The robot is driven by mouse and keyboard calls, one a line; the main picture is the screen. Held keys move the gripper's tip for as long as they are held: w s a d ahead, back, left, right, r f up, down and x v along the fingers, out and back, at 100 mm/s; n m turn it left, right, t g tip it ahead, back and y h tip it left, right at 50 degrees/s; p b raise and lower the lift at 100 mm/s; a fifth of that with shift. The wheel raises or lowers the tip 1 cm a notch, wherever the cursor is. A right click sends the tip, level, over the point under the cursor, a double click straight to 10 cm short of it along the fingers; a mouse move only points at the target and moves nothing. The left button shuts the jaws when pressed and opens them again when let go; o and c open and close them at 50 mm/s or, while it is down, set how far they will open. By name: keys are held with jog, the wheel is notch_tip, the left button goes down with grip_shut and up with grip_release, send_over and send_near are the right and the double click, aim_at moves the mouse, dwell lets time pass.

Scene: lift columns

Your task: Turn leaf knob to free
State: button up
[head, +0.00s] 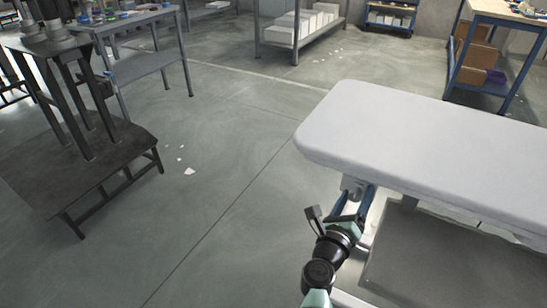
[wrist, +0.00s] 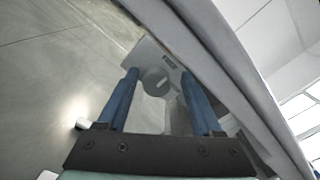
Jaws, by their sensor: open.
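The leaf knob (wrist: 156,80) is a round grey knob on a light grey plate (wrist: 146,54) under the edge of a white padded top. A short pale mark shows on its face. In the head view, a grey fitting (head: 352,186) hangs below the near left edge of the white top (head: 420,130); the knob itself is not clear there. My gripper (head: 356,196) is open just below that edge. In the wrist view, the two blue fingers of my gripper (wrist: 159,74) stand on either side of the knob, with visible gaps.
The white top's underside (wrist: 225,80) runs close along my gripper's right side in the wrist view. A grey lower shelf (head: 430,260) lies below the top. A dark stand (head: 80,165) is at the left. The floor between is mostly clear, with small white scraps (head: 189,171).

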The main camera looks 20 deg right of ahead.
jog(key=m+b, duration=0.1)
jog(key=m, duration=0.1)
jog(key=m+b, duration=0.4)
jog(key=shift+a+f+m, duration=0.1)
jog(key=shift+f+m, duration=0.3)
jog(key=shift+a+r+m, duration=0.15)
jog(key=shift+a+m, duration=0.05)
jog(key=shift+m, duration=0.4)
jog(key=r+p+v, duration=0.1)
jog(key=p+v, duration=0.2)
jog(key=v, duration=1)
jog(key=w+a+r+n+t+y+b, duration=0.1)
jog(key=a+r+n+t, duration=0.4)
jog(key=r, duration=0.6)
jog(key=w+a+r+n+t+y+b, duration=0.1)
jog(key=w+a+r+n+t, duration=0.3)
jog(key=r+n, duration=0.5)
jog(key=shift+a+r+n+t+y+b, duration=0.4)
jog(key=shift+a+r+t+b, duration=0.1)
jog(key=shift+a+r+t, duration=0.55)
